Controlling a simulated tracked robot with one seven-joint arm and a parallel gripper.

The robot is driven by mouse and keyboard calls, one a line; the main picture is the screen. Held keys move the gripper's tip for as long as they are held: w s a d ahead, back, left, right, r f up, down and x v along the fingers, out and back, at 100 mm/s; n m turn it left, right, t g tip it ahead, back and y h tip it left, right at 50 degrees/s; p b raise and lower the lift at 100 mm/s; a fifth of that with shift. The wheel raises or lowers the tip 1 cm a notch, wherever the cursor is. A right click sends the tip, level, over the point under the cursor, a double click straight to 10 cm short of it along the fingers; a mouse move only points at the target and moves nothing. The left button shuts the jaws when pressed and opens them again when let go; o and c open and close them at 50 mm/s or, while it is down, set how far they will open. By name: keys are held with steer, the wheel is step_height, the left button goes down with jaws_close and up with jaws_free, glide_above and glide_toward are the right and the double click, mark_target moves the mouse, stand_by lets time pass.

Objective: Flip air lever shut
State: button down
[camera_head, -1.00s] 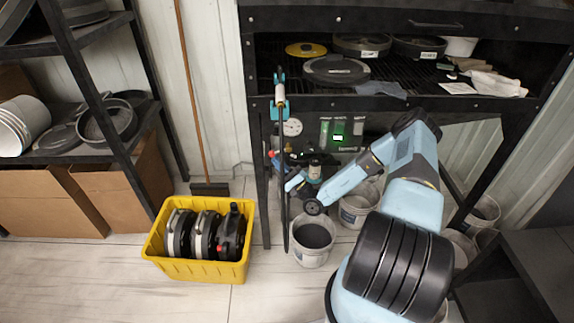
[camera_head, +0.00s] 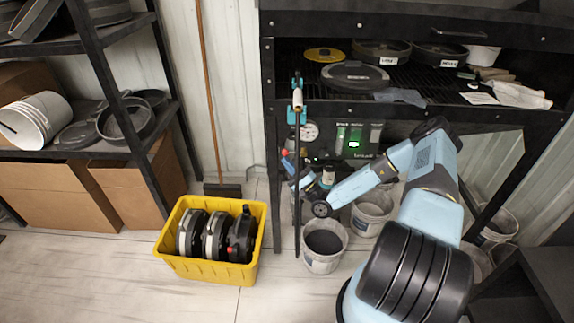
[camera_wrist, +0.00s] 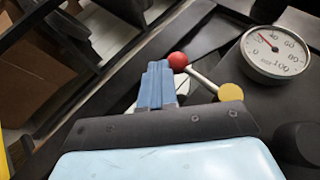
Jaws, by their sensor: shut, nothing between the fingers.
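The air lever is a pale rod with a red ball knob (camera_wrist: 178,61) and a round yellow hub (camera_wrist: 231,93). In the wrist view the rod slants from the hub up and left to the knob. My gripper (camera_wrist: 158,68) has its blue fingers together and empty. Their tips are just left of the red knob, very close to it; I cannot tell whether they touch.
A pressure gauge (camera_wrist: 275,53) sits right of the lever. A grey bucket (camera_head: 324,247) is below, and a yellow crate (camera_head: 212,270) stands left on open floor.

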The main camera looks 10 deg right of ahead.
steer(key=shift+r, duration=0.1)
steer(key=s+d+f, duration=0.2)
steer(key=s+f, duration=0.5)
steer(key=f, duration=0.5)
steer(key=shift+s+d, duration=0.15)
steer(key=shift+d, duration=0.15)
stand_by(0.3)
